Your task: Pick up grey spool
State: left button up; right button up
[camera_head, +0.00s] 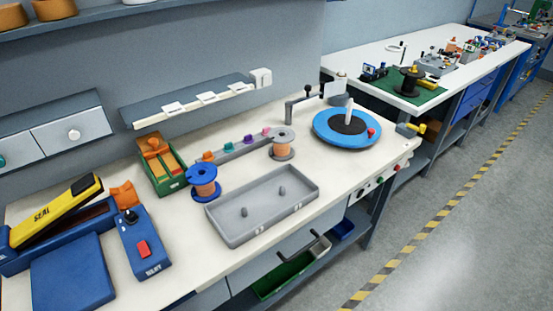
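A spool with grey flanges and an orange-brown winding (281,144) stands upright on the white workbench, behind the grey tray. It is close to the right end of a low grey rack with small coloured pieces. A second spool, with blue flanges and an orange winding (203,182), stands to its left. Neither of my grippers shows in the head view.
The grey tray (228,232) with two pegs lies at the bench's front. A blue turntable (370,132) and a crank stand to the right. A green bin (171,178), a blue sealer (60,239) and a blue switch box (142,247) are left. Free bench surface lies right of the tray.

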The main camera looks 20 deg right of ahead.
aim_at(281, 151)
jog(key=i+l+u, duration=0.1)
jog(key=l, duration=0.35)
jog(key=i+l+u, duration=0.1)
jog(key=l, duration=0.3)
jog(key=i+l+u, duration=0.15)
jog(key=l, duration=0.3)
jog(key=l+u, duration=0.1)
jog(key=l, duration=0.35)
jog(key=i, duration=0.05)
